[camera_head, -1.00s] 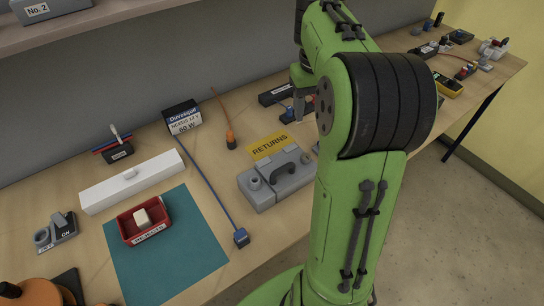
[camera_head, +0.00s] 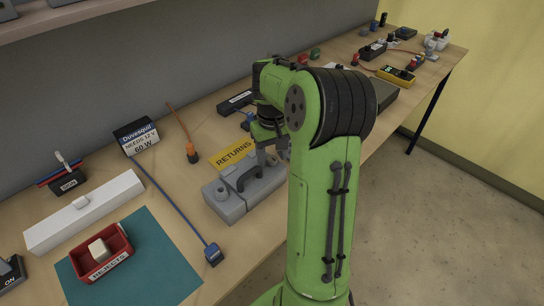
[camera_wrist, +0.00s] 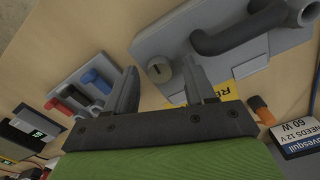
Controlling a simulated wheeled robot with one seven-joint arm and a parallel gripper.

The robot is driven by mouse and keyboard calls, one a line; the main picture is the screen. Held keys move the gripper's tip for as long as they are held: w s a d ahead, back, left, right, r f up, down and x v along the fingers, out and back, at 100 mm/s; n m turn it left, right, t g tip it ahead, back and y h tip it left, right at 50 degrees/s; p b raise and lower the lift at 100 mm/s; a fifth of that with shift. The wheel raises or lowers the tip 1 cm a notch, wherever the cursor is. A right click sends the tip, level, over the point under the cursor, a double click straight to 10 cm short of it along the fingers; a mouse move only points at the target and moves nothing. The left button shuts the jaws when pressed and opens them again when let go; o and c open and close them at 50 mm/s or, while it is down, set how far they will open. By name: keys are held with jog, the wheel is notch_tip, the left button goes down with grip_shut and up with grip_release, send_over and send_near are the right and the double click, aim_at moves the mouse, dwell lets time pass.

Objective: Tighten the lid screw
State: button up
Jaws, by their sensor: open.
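A grey case (camera_head: 230,207) with a black handle (camera_head: 249,177) lies on the bench, left of my arm. One round grey lid screw (camera_head: 222,193) shows at its left end. In the wrist view the case (camera_wrist: 235,65) is at the upper right. My gripper (camera_wrist: 160,64) is open and holds nothing. In the head view my gripper (camera_head: 272,155) is over the right end of the case. Whether the fingers reach down around the screw cannot be told.
A yellow RETURNS label (camera_head: 232,154) lies behind the case. A panel with red, black and blue parts (camera_wrist: 80,92) is left of the fingers in the wrist view.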

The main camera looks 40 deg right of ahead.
grip_shut()
dwell(0.3)
jog(key=shift+m, duration=0.3)
jog(key=m, duration=0.3)
jog(key=shift+m, duration=0.3)
jog(key=m, duration=0.4)
jog(key=shift+r+p, duration=0.1)
jog(key=shift+p, duration=0.2)
jog(key=m, duration=0.4)
jog(key=shift+m, duration=2)
